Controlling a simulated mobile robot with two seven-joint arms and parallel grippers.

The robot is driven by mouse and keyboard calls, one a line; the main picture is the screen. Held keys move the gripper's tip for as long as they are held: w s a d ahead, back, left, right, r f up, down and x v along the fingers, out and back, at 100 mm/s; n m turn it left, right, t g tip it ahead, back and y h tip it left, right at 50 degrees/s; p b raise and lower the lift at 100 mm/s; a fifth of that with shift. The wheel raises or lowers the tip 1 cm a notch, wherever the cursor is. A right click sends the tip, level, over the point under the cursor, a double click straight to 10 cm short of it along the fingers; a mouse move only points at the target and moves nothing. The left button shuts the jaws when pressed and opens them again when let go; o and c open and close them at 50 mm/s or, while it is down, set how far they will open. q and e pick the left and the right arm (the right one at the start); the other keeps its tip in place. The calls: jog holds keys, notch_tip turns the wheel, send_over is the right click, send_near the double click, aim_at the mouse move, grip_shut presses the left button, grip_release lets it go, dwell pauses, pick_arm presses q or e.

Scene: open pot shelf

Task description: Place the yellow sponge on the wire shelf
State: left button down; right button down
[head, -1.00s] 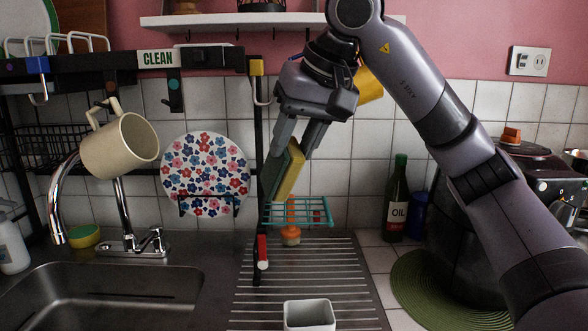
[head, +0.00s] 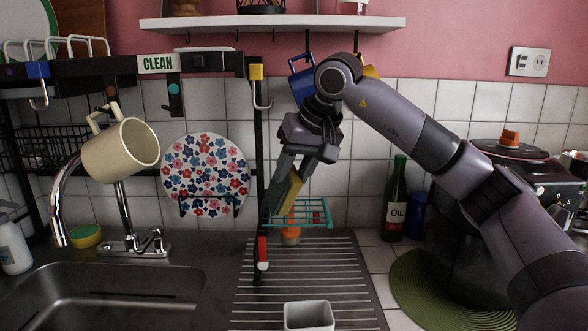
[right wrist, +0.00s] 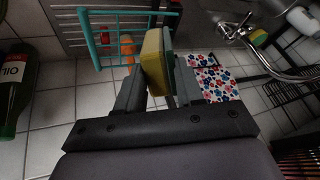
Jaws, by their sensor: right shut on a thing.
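My right gripper (head: 293,175) is shut on the yellow sponge (head: 291,194), which has a dark green side and is held tilted. The sponge is just above and in front of the left part of the teal wire shelf (head: 312,225) in the head view; I cannot tell whether they touch. In the right wrist view the sponge (right wrist: 153,62) sits between the fingers, and the wire shelf (right wrist: 92,42) lies beyond it to the upper left. My left gripper is not in view.
Another yellow-green sponge (head: 85,237) lies by the tap. A flowered plate (head: 206,172) hangs left of the wire shelf. A black post (head: 260,150) stands close to its left end. An oil bottle (head: 396,205) is to the right. An orange-topped item (head: 290,236) is below the shelf.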

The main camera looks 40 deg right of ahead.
jog(key=shift+f, duration=0.2)
jog(key=c, duration=0.7)
grip_release()
jog(key=shift+r, duration=0.1)
jog(key=shift+r, duration=0.25)
jog(key=v, duration=1.1)
jog(key=shift+s+a+r+p, duration=0.1)
jog(key=shift+s+r+p, duration=0.1)
jog(key=shift+r+p, duration=0.15)
